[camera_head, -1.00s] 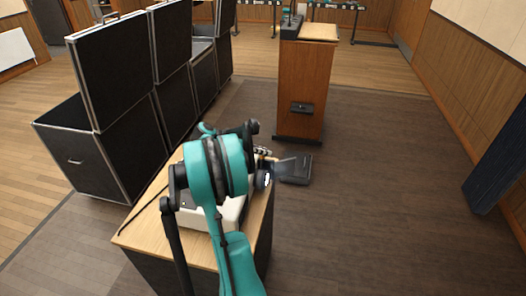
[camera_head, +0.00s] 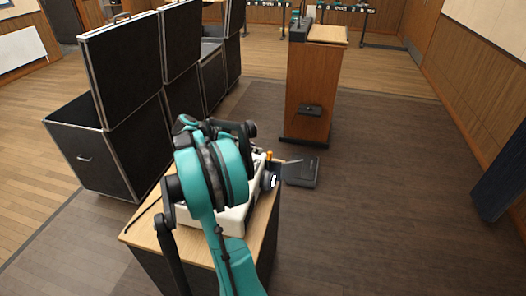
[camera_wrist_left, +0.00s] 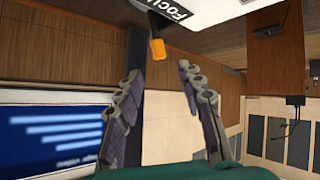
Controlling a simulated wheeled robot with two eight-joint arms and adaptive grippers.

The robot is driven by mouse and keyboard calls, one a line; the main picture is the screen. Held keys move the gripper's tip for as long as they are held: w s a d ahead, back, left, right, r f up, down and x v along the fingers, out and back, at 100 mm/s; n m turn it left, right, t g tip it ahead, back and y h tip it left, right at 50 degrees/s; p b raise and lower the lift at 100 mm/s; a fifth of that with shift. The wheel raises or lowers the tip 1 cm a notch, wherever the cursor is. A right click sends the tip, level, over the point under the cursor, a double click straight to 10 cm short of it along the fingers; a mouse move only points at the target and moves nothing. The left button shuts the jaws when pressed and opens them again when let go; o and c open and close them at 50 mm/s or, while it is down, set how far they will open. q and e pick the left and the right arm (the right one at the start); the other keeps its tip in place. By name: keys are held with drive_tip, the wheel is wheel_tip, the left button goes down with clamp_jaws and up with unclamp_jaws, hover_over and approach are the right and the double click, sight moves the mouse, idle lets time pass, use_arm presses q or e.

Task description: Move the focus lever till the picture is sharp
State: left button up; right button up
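The white projector (camera_head: 233,217) stands on a small wooden-topped stand, partly hidden by my left arm. In the left wrist view its white body (camera_wrist_left: 215,10) is at the top, with a black "Focus" label (camera_wrist_left: 172,9). The focus lever (camera_wrist_left: 157,47) has an orange tip and sticks out below the label. My left gripper (camera_wrist_left: 160,72) is open and empty; its fingertips are just short of the lever tip, which lines up with the gap between them. The projected picture (camera_wrist_left: 55,133), at the lower left, is blue with blurred light lines. My right gripper is not in view.
The stand's wooden top (camera_head: 145,236) carries a dark cable. Black flight cases (camera_head: 105,150) stand to the left. A wooden lectern (camera_head: 312,90) stands behind, with a dark flat box (camera_head: 301,172) on the floor before it.

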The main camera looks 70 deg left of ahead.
use_arm(q)
drive_tip(key=shift+v, duration=1.6)
idle(0.3)
